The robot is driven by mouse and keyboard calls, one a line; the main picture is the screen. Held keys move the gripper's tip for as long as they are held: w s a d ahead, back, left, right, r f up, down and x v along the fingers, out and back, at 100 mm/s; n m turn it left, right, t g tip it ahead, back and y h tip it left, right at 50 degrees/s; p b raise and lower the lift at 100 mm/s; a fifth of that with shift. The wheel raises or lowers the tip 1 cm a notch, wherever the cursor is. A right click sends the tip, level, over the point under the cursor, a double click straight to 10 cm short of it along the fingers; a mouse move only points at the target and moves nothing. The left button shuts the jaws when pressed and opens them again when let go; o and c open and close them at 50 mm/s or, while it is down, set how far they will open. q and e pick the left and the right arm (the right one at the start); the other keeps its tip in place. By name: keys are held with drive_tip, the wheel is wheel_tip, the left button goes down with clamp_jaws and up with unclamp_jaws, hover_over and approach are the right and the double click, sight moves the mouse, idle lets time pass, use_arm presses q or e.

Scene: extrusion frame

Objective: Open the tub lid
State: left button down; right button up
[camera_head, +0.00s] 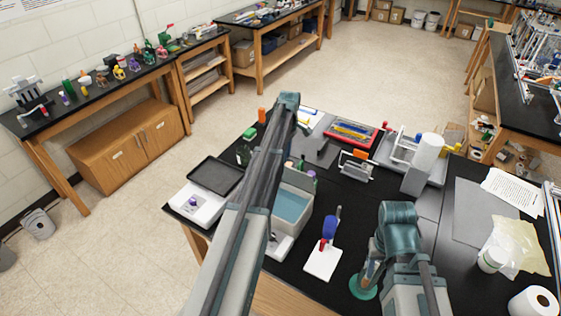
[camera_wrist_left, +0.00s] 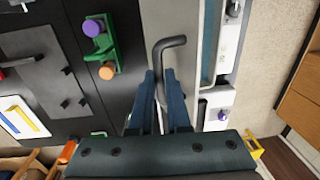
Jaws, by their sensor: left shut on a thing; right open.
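The grey tub (camera_head: 300,185) stands on the black bench in the head view, with blue water showing inside. My left arm crosses in front of it and hides its left part and my left gripper. In the left wrist view, my left gripper (camera_wrist_left: 166,80) is shut on the black bent handle (camera_wrist_left: 171,42) of a light grey lid (camera_wrist_left: 167,16). A strip of blue water (camera_wrist_left: 208,40) shows along the lid's right side, so the tub is at least partly uncovered. My right gripper (camera_head: 369,271) is open, low over the right of the bench, partly hidden by its own arm.
A white scale (camera_head: 195,205) with a dark tray stands left of the tub. A white stand (camera_head: 323,262) with blue and red parts is to its right. A green rack (camera_wrist_left: 108,45) with purple and orange caps is close beside the lid. A red tray (camera_head: 352,131) lies further back.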

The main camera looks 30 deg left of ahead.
use_arm(q)
drive_tip(key=shift+w+d+f+g, duration=0.1)
drive_tip(key=shift+w+g, duration=0.6)
drive_tip(key=shift+w, duration=0.7)
drive_tip(key=c, duration=0.9)
unclamp_jaws()
